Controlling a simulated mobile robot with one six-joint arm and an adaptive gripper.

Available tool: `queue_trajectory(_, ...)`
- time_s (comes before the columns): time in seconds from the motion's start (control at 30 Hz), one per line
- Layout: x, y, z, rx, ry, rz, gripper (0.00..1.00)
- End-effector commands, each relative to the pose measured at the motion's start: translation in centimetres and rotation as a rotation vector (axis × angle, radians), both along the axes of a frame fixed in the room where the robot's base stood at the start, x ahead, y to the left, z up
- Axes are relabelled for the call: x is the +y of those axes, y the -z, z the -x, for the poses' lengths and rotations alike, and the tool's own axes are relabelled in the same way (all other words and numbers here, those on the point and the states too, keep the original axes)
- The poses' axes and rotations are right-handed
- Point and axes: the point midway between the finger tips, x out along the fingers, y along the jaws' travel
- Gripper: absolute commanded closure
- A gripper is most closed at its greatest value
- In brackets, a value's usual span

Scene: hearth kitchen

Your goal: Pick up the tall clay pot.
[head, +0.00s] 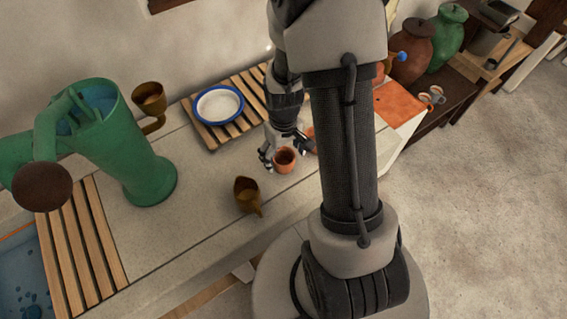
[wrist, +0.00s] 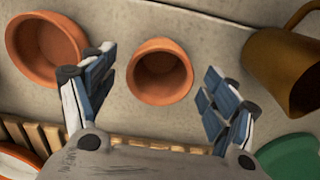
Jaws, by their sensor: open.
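A small orange clay pot (head: 285,160) stands upright on the counter. In the wrist view this pot (wrist: 160,72) is seen from above, narrow-mouthed and empty. A second, wider clay pot (wrist: 48,50) stands at the upper left there. In the head view the second pot (head: 311,138) is mostly hidden by my arm. From above, I cannot tell for certain which pot is taller. My gripper (wrist: 155,80) is open, with one finger on each side of the narrower pot and gaps to both. It also shows in the head view (head: 277,152), beside that pot.
A brown jug (head: 247,195) stands near the narrower pot. A green watering can (head: 120,150) and a brown cup (head: 149,96) are farther left. A blue-rimmed plate (head: 219,104) lies on a slatted rack behind. The counter's front edge is close to the pots.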

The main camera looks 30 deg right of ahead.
Motion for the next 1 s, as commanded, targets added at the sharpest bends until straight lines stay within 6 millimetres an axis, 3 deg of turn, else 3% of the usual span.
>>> queue_trajectory(0.03,0.0,1.3,0.0,0.003,0.0,-0.001,0.21)
queue_trajectory(0.13,0.0,2.4,0.0,0.002,0.0,0.0,0.21)
queue_trajectory(0.37,0.0,2.5,0.0,0.0,0.0,0.0,0.21)
queue_trajectory(1.0,0.0,2.5,0.0,0.0,0.0,0.0,0.63)
